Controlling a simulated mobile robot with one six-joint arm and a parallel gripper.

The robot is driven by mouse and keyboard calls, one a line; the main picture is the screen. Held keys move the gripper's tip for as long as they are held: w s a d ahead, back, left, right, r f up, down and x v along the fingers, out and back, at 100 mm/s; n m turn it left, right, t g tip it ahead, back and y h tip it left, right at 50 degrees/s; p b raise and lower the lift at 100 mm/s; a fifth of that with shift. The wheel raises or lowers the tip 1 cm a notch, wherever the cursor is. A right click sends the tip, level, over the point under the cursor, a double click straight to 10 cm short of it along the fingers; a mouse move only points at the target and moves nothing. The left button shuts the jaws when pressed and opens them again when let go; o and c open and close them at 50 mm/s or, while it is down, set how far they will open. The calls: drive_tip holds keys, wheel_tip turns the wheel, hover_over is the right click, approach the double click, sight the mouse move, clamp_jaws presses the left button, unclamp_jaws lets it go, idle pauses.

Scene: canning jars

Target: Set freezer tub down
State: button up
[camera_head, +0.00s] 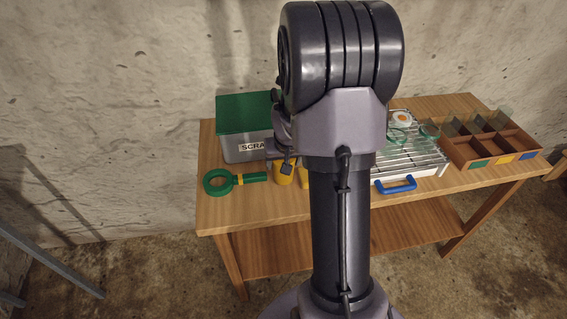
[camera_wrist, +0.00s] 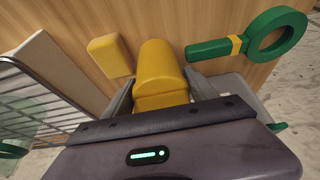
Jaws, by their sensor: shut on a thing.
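The freezer tub, which I take to be the rounded yellow piece (camera_wrist: 160,72), sits between the fingers of my gripper (camera_wrist: 162,95) in the wrist view. The fingers are shut on its two sides. In the head view a yellow piece (camera_head: 283,173) shows below my gripper, near the table's front edge, partly hidden by my arm. I cannot tell whether the held tub touches the wood. A second, smaller yellow block (camera_wrist: 110,55) lies just left of it in the wrist view, apart from the fingers.
A wooden table (camera_head: 235,212) carries a grey box with a green lid (camera_head: 243,112), a green ring-shaped tool (camera_head: 218,182), a wire rack (camera_head: 425,158) with a blue handle, and a brown compartment tray (camera_head: 475,152). Bare wood lies between the yellow pieces and the green tool.

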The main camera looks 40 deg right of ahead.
drive_tip(key=shift+f+b, duration=0.2)
drive_tip(key=shift+b, duration=0.1)
drive_tip(key=o, duration=1.4)
drive_tip(key=shift+r, duration=0.1)
drive_tip(key=shift+r, duration=0.1)
